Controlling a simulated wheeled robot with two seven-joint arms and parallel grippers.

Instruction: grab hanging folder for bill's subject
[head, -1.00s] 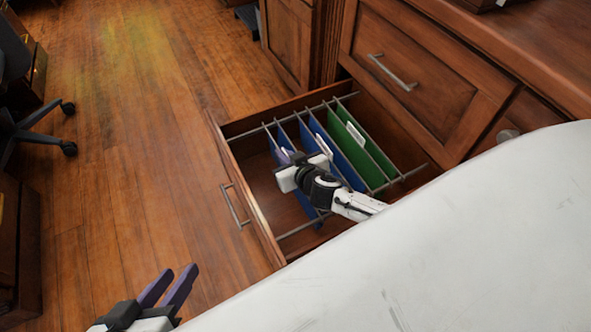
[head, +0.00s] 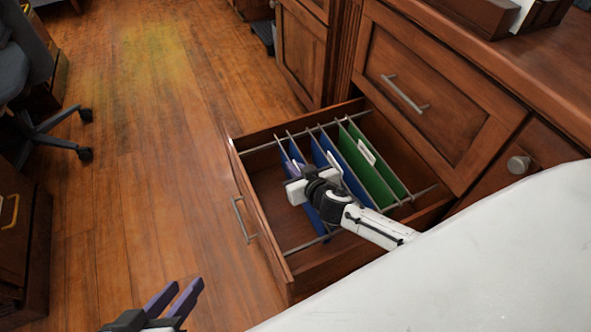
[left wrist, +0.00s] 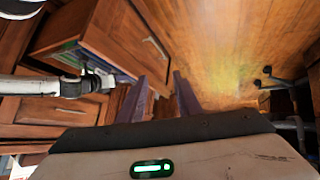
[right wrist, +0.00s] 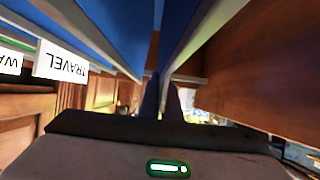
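Hanging folders stand in the pulled-out drawer (head: 262,232): a leftmost blue folder (head: 309,212), a second blue folder (head: 320,150) and green folders (head: 371,178) to the right. White tabs show on them. In the right wrist view one tab (right wrist: 60,62) reads TRAVEL, upside down; another (right wrist: 10,60) is cut off. The leftmost folder's label cannot be read. My right gripper (head: 289,186) is over the leftmost blue folder; its fingers (right wrist: 161,98) are close together, apparently around that folder's edge (right wrist: 168,45). My left gripper (head: 173,298) is open and empty, outside the drawer.
Metal rails (head: 308,243) cross the drawer and carry the folders. A white surface (head: 480,270) fills the lower right. The closed cabinet drawer (head: 430,95) stands behind. A wheeled chair (head: 55,140) is at the far left. The wood floor (head: 150,180) is clear between.

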